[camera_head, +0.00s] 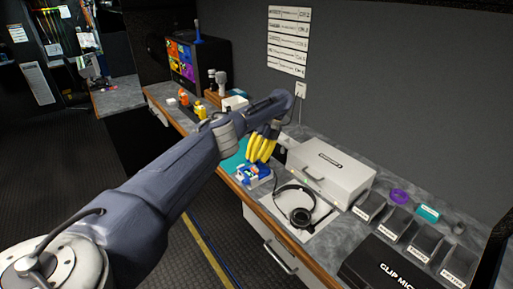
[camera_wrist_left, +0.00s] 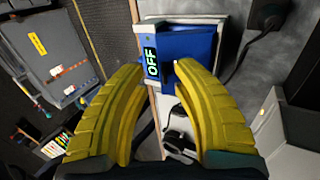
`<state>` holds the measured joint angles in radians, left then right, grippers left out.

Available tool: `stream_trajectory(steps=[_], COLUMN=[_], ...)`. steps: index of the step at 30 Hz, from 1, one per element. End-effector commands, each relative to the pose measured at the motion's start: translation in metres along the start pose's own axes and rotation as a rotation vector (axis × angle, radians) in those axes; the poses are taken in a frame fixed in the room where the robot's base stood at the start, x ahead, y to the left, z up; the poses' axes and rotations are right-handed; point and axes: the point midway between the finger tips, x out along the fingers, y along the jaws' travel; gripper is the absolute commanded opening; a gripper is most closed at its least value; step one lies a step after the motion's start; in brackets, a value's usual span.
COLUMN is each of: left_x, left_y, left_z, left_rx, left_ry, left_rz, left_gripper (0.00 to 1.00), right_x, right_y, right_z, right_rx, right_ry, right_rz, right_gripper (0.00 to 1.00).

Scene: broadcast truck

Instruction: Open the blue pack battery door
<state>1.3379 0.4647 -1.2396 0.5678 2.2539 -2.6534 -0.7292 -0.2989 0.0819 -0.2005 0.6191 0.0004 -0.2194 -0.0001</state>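The blue pack (camera_head: 255,174) sits near the front edge of the counter, left of the headset. In the left wrist view the fingertips of this gripper (camera_wrist_left: 163,70) are apart, with the pack's near end beyond the gap. Contact cannot be told. My right gripper is not in view.
A black headset (camera_head: 297,208) lies on a white sheet right of the pack. A white case (camera_head: 326,172) stands behind it. Labelled dark bins (camera_head: 398,222) and a clip mic case (camera_head: 385,268) are at right. A teal mat (camera_head: 232,163) lies left of the pack.

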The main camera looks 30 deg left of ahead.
Motion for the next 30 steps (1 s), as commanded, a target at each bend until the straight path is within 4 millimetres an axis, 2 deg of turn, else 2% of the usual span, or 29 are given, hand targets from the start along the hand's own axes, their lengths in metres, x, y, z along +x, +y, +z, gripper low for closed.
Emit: stream_trajectory(steps=[10,16,22,30], left_x=[-0.045,-0.065,-0.076,-0.079], left_y=[0.024,0.035,0.041,0.043], left_z=[0.002,0.001,0.001,0.000], left_rx=[-0.002,-0.001,-0.001,0.000], left_ry=[-0.004,-0.003,-0.002,-0.001], left_rz=[-0.003,-0.002,-0.001,0.000], left_gripper=[0.27,0.27,0.27,0.27], right_x=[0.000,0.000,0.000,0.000], right_y=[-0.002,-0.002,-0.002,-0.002], right_z=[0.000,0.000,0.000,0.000], right_rx=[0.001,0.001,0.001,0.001], right_ry=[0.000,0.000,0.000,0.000], right_rz=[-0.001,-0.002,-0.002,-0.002], right_gripper=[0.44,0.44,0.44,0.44])
